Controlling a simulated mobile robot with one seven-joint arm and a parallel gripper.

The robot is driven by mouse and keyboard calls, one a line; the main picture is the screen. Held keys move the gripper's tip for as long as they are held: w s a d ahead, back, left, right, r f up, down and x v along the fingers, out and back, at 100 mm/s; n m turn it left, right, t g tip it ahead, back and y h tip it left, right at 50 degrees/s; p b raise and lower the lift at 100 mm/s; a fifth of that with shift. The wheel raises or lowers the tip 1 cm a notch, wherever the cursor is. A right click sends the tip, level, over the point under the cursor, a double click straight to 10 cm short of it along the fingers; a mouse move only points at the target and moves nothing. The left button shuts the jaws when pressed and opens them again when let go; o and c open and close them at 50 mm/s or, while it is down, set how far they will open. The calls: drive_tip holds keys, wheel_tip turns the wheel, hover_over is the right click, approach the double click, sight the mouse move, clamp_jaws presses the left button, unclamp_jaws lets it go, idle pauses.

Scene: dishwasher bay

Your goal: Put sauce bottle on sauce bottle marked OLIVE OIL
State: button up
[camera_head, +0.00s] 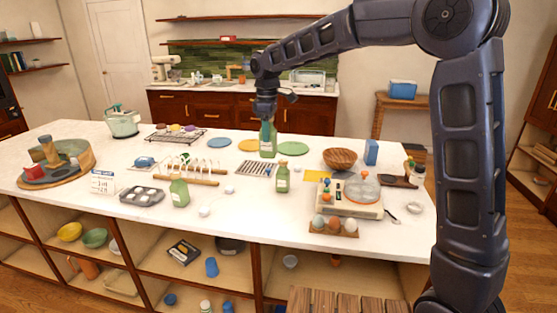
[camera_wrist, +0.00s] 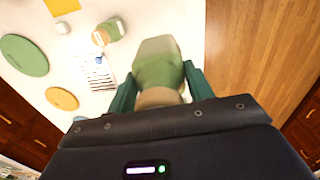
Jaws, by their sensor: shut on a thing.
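My gripper (camera_head: 266,131) is shut on a green sauce bottle (camera_head: 267,148) with a tan top, over the far side of the white counter. In the wrist view the held bottle (camera_wrist: 160,65) sits between the two teal fingers of my gripper (camera_wrist: 160,88). It looks upright; I cannot tell whether its base touches the counter. A second green bottle (camera_head: 282,180) with a pale label stands nearer, beside a slotted rack; this bottle (camera_wrist: 110,31) also shows in the wrist view, apart from the held one. A third green bottle (camera_head: 180,193) stands front left. No label is readable.
Blue (camera_head: 219,142), orange (camera_head: 248,145) and green (camera_head: 293,148) round mats lie along the far side. The slotted rack (camera_head: 255,169) lies mid-counter.

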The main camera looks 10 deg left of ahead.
drive_tip(key=w+d+r, duration=0.2)
drive_tip(key=w+r, duration=1)
drive_tip(key=w, duration=0.2)
wheel_tip(320, 180, down, 20)
drive_tip(key=shift+d+m, duration=0.25)
drive_tip(key=shift+m, duration=0.05)
drive_tip(key=shift+w+f, duration=0.1)
drive_tip(key=shift+f, duration=0.05)
drive_tip(key=o, duration=1.3)
drive_tip(key=shift+f, duration=0.1)
